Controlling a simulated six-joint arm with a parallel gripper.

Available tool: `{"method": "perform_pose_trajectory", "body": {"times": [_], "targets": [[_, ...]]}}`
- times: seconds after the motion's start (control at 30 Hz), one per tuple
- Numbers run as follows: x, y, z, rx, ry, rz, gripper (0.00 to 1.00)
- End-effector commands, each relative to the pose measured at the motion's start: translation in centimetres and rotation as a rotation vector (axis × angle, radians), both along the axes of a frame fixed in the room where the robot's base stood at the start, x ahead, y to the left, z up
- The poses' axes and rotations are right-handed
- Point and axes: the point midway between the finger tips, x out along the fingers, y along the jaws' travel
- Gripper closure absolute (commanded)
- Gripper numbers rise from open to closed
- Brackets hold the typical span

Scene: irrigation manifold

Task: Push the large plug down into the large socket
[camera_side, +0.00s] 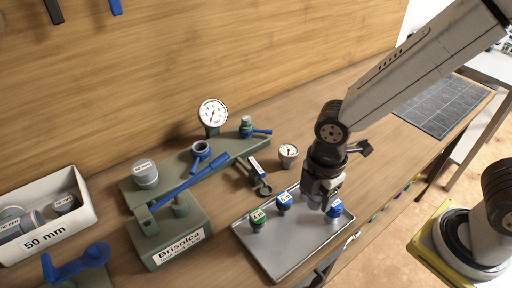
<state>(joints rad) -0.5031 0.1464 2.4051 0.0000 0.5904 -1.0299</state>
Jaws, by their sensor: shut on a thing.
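My gripper (327,207) points down over the right part of the metal tray. It is shut, and a blue-topped plug with a white label (336,208) shows at its fingertips. The fingers hide part of this plug, and I cannot tell whether it touches the tray. A green-topped plug (257,217) and another blue-topped plug (284,201) stand on the tray to the left. Which plug is the large one is unclear. On the green manifold (229,158), a blue-collared opening (200,150) and a grey labelled cap (146,173) stand upright; I cannot tell which is the large socket.
The tray (276,254) lies near the table's front edge. A blue lever (176,184) crosses above the "Brisolca" block (180,246). A pressure gauge (212,113) stands behind the manifold, and a smaller gauge (289,151) stands right. A white "50 mm" bin (47,238) is at left.

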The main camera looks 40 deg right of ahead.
Motion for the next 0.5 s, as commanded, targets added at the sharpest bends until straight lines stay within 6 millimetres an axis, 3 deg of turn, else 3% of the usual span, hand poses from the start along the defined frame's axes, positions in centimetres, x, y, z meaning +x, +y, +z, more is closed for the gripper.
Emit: {"method": "perform_pose_trajectory", "body": {"times": [0.5], "targets": [[0.1, 0.0, 4.8, 0.002, -0.004, 0.0, 0.97]]}}
